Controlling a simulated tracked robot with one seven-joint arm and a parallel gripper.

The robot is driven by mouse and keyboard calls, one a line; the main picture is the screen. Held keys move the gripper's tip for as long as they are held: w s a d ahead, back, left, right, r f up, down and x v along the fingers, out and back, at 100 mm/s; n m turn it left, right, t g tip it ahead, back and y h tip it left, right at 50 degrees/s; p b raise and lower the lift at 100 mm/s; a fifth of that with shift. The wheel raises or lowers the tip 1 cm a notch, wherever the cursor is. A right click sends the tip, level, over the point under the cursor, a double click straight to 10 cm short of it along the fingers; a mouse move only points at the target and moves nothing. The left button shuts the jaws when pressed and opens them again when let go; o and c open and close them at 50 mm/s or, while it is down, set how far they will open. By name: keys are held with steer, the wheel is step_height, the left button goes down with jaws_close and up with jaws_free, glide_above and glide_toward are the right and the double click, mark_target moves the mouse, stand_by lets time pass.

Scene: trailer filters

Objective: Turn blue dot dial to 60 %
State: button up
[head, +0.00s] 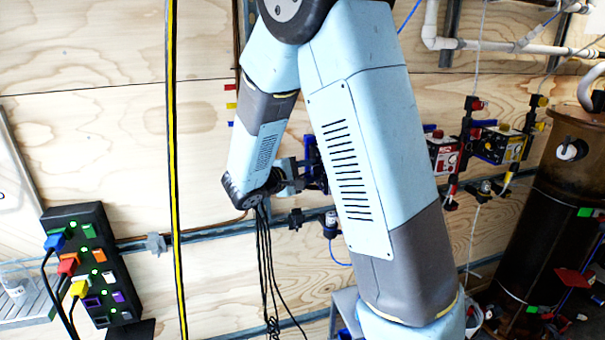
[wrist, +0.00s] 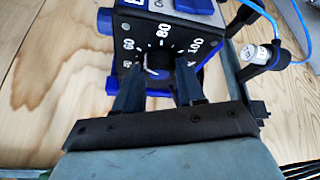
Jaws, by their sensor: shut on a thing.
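The dial box (wrist: 160,25) fills the top of the wrist view, with a dark face and blue corners. White numbers 60, 80 and 100 ring its black dial knob (wrist: 157,62). A pale mark shows on the knob's lower left, but its exact pointing is unclear. My gripper (wrist: 158,78) has a finger on each side of the knob and is shut on it. No blue dot can be made out. In the head view, a blue edge of the box (head: 312,150) shows beside my gripper (head: 314,178); my arm hides the rest.
A white-capped fitting (wrist: 260,54) with a blue tube stands right of the box. Red (head: 443,155) and yellow (head: 502,145) dial boxes hang further right, near a rusty tank (head: 555,190). A black socket panel (head: 90,265) stands at left.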

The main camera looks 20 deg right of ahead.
steer(key=shift+s+f, duration=0.1)
steer(key=o, duration=0.8)
steer(key=shift+c, duration=0.2)
steer(key=v, duration=1.3)
steer(key=shift+s+a, duration=0.2)
steer(key=shift+a, duration=0.15)
steer(key=shift+d, duration=0.15)
